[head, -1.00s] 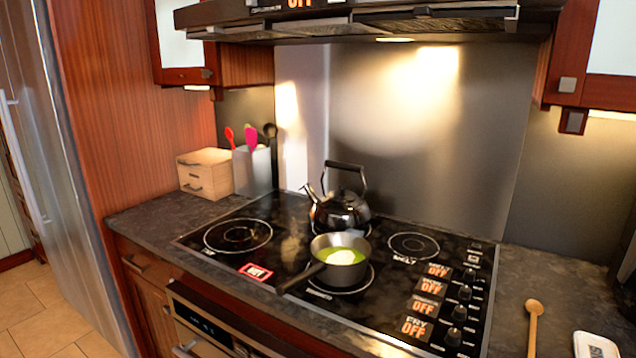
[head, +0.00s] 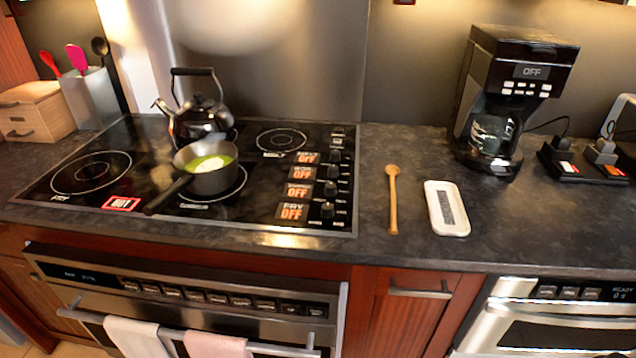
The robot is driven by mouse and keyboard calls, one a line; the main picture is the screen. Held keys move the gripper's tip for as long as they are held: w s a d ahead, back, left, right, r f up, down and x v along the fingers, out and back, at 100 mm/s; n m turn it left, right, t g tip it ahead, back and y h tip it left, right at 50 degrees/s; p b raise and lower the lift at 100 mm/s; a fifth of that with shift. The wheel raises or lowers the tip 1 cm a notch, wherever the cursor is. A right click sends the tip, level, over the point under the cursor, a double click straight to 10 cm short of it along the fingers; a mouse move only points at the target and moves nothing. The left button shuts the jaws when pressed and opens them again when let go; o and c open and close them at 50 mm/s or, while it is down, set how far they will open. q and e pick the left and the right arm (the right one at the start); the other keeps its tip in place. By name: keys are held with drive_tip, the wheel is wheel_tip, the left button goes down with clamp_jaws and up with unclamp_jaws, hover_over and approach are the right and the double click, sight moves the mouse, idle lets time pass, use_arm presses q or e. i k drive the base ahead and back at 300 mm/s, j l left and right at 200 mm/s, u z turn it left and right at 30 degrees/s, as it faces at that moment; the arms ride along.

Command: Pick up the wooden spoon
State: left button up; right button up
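The wooden spoon (head: 393,200) lies flat on the dark stone counter, right of the cooktop. Its round head points toward the wall and its handle toward the counter's front edge. A white spoon rest (head: 435,222) with a dark centre lies just to its right, apart from it. Neither of my grippers shows in the head view, and nothing touches the spoon.
The black cooktop (head: 107,204) holds a saucepan (head: 213,181) with green contents and a dark kettle (head: 203,119); a red HOT label shows. A coffee maker (head: 512,97) stands behind right. Dark counter (head: 545,222) is clear at right.

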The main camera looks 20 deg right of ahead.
sight(392, 171)
drive_tip(key=z, duration=1.25)
